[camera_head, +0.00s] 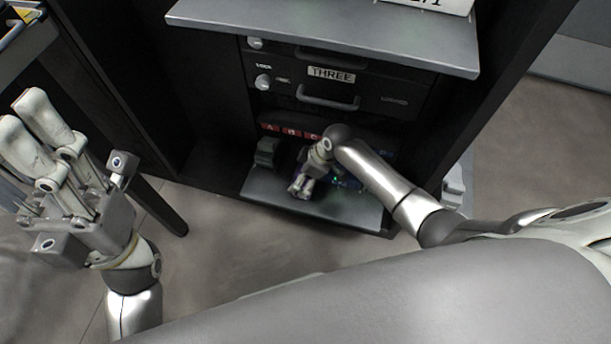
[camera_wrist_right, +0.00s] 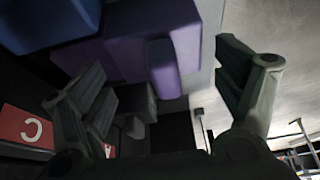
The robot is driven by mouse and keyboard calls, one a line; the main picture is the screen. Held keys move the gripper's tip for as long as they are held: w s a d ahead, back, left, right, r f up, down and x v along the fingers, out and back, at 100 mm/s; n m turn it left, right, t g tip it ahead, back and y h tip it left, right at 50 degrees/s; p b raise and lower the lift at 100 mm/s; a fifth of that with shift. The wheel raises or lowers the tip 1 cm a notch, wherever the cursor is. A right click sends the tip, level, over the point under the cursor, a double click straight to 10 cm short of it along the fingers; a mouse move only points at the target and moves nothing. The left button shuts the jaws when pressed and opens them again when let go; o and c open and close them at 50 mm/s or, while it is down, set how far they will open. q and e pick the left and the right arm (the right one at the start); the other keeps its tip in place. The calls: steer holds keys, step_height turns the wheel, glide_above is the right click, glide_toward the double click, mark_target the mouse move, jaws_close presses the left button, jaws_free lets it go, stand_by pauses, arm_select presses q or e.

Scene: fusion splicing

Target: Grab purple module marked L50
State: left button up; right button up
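The purple module (camera_wrist_right: 115,48) fills the upper middle of the right wrist view, with a raised purple block (camera_wrist_right: 163,68) on its near face. No L50 mark is readable. My right gripper (camera_wrist_right: 165,88) is open, with one dark finger on each side of this block and no clear contact. In the head view my right gripper (camera_head: 303,185) is inside the low shelf compartment and largely hides the modules there. My left gripper (camera_head: 24,118) is at the far left, raised and empty, its finger pads apart.
A blue module (camera_wrist_right: 45,20) sits beside the purple one. Red lettered labels (camera_head: 290,132) line the compartment's upper edge. A dark grey part (camera_head: 266,152) stands left of my right gripper. Drawers marked THREE (camera_head: 331,73) and a grey tabletop (camera_head: 330,30) are above; the shelf (camera_head: 262,190) has bare space in front.

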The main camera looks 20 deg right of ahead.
steer(key=c, duration=1.1)
steer(key=shift+r, duration=0.1)
steer(key=shift+c, duration=0.2)
